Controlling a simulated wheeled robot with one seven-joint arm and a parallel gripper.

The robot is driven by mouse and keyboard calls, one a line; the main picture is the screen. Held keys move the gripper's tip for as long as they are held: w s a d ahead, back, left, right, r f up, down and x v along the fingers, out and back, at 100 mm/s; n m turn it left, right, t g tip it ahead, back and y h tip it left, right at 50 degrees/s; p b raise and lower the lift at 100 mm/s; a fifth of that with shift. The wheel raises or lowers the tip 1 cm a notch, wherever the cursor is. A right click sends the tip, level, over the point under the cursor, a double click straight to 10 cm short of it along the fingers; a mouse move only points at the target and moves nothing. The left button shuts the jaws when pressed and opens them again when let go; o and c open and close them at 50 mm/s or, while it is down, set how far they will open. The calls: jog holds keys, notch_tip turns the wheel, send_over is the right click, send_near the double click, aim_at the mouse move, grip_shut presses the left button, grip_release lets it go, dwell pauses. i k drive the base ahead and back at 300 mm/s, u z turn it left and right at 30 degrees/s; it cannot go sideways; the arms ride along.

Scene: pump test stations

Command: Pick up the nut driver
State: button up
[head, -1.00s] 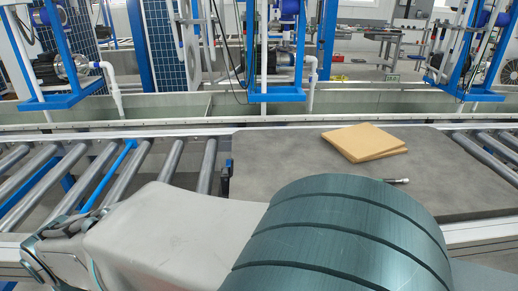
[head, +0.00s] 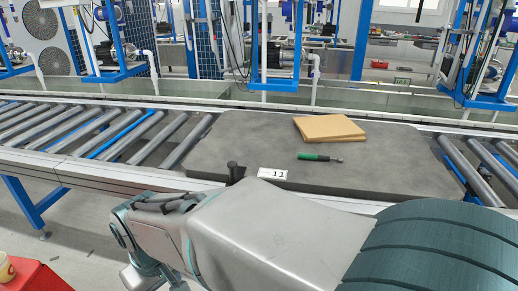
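The nut driver (head: 320,157) has a green handle and a short metal shaft. It lies flat on the grey mat-like board (head: 240,135), its handle to the left and its shaft to the right. It lies just in front of a tan block. My arm crosses the lower right of the head view, well in front of the driver and apart from it. My gripper fingers do not show in the head view.
The tan block (head: 329,128) lies behind the driver. A label marked 11 (head: 272,174) and a black post (head: 236,171) are at the board's front edge. Metal rollers (head: 110,130) run on both sides. A red box (head: 32,276) stands at lower left. Blue-framed pump stations stand behind.

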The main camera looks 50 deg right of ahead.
aim_at(301, 156)
jog(key=k, duration=0.8)
jog(key=z, duration=2.15)
jog(key=i, duration=1.65)
